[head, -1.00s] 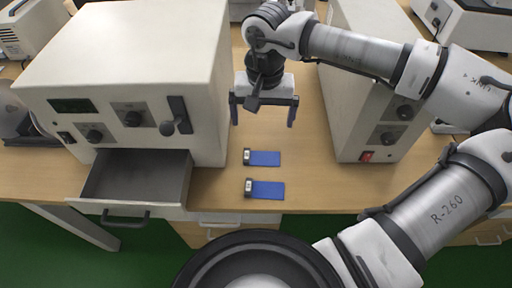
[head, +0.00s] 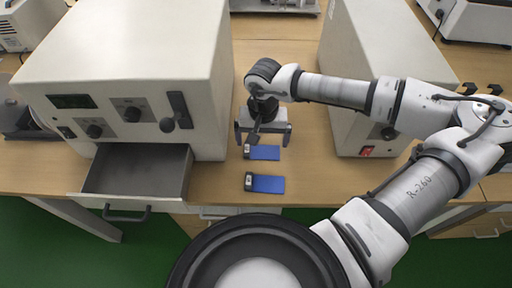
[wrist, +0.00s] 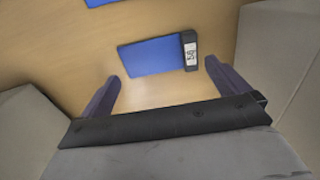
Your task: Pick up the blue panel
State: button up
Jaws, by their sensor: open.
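Two blue panels, each with a dark end block, lie flat on the wooden bench. The farther panel (head: 264,153) is just below my gripper in the head view. The nearer panel (head: 267,184) lies closer to the bench's front edge. My gripper (head: 262,142) is open and empty, pointing down. In the wrist view, the farther panel (wrist: 150,56) lies just beyond and between the open fingertips (wrist: 161,70), its labelled dark block at the right end. The other panel (wrist: 100,2) shows only as a sliver at the top edge. I see no contact with either panel.
A large cream box with an open, empty drawer (head: 135,174) stands left of the panels. Another cream instrument (head: 370,70) stands to the right. The bench is clear around the panels, and its front edge is close below the nearer one.

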jog(key=shift+f, duration=0.95)
jog(key=c, duration=0.7)
jog(key=shift+r, duration=0.1)
notch_tip(320, 180, up, 20)
jog(key=b, duration=0.2)
jog(key=b, duration=1.5)
send_over(262, 148)
jog(key=shift+s+f, duration=0.1)
jog(key=shift+f, duration=8.5)
